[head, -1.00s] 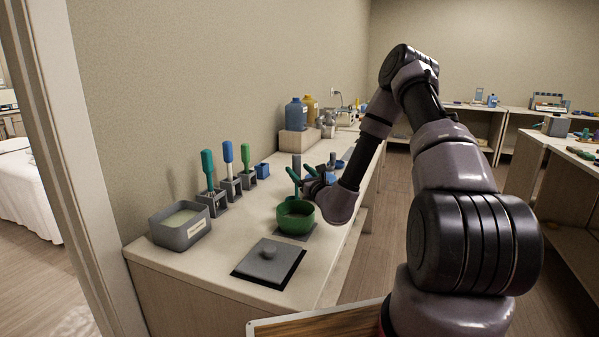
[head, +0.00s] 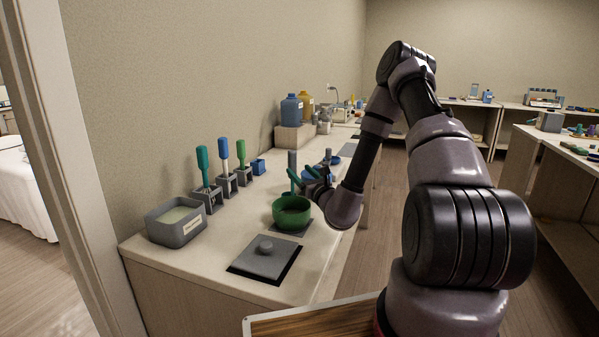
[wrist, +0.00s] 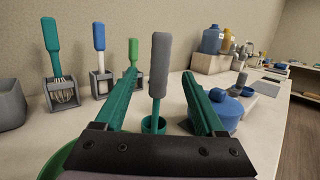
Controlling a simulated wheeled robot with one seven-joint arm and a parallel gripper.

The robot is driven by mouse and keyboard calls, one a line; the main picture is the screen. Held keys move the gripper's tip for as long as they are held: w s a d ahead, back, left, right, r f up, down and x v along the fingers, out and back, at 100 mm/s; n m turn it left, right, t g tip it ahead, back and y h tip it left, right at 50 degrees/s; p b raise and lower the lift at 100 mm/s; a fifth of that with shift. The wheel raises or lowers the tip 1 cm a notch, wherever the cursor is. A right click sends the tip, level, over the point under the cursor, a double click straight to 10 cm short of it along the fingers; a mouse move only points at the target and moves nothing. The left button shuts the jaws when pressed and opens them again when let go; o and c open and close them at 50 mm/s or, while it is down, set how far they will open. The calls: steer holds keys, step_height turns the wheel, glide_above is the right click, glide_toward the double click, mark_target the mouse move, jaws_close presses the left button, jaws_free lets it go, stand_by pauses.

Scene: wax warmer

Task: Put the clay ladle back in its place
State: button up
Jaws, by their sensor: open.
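A utensil with a thick grey handle (wrist: 160,62), which I take to be the clay ladle, stands upright. Its thin shaft runs down to a small teal cup (wrist: 153,125); I cannot tell if the cup is its bowl or a holder. The grey handle also shows in the head view (head: 292,159). My gripper (wrist: 161,80) is open with teal fingers, one on each side of the handle in the picture. I see no clear contact. In the head view my gripper (head: 306,181) is low over the counter, beyond a green bowl (head: 291,213).
Grey stands hold a teal-handled whisk (head: 203,165), a blue-handled tool (head: 224,155) and a green-handled tool (head: 241,153). A blue pot (wrist: 227,112) sits right of the fingers. Bottles (head: 291,109) stand farther back.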

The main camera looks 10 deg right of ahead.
steer(key=shift+v, duration=1.9)
steer(key=shift+s+d, duration=0.1)
